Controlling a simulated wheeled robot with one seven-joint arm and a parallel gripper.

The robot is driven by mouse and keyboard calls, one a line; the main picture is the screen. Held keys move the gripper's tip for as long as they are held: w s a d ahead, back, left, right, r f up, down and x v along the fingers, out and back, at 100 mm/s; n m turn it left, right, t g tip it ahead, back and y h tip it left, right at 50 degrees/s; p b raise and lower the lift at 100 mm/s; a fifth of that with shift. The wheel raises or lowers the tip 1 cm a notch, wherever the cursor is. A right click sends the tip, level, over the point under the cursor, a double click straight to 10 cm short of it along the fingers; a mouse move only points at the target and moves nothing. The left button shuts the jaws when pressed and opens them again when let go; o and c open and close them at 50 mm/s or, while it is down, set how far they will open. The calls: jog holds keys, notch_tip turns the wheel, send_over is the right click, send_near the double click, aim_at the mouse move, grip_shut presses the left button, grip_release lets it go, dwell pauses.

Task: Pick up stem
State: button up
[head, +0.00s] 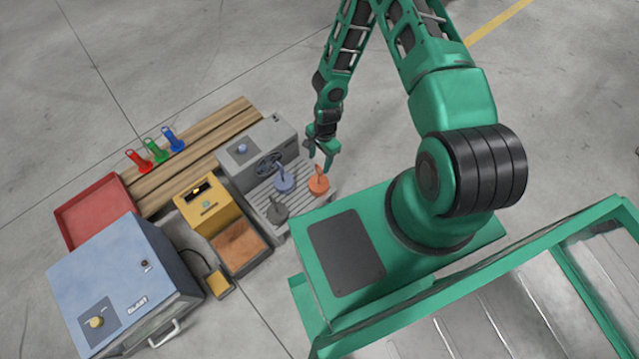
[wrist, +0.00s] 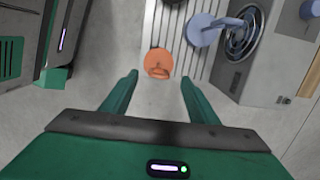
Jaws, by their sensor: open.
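Three stemmed pieces, each a round base with a thin upright stem, stand on a slatted grey tray (head: 265,211). The orange piece (head: 319,185) is nearest my gripper, the blue-grey one (head: 284,182) is left of it, and the dark grey one (head: 277,212) is farther front-left. My gripper (head: 321,162) is open and empty, just above the orange piece. In the wrist view the orange piece (wrist: 158,60) lies just beyond and between my open fingertips (wrist: 159,80), apart from them. The blue-grey piece (wrist: 204,32) shows to the right; the dark one is mostly cut off at the top.
A grey machine (head: 240,152) with a dark round fan stands behind the tray. A yellow box (head: 203,200), a blue cabinet (head: 110,275) and a red tray (head: 95,208) stand to the left. Floor behind is clear.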

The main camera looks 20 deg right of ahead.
send_over(319, 178)
jog(key=shift+w+d+f, duration=0.1)
jog(key=shift+w+f, duration=0.1)
jog(key=shift+f, duration=1.5)
jog(key=shift+w+f, duration=0.15)
jog(key=shift+f, duration=1.55)
grip_shut()
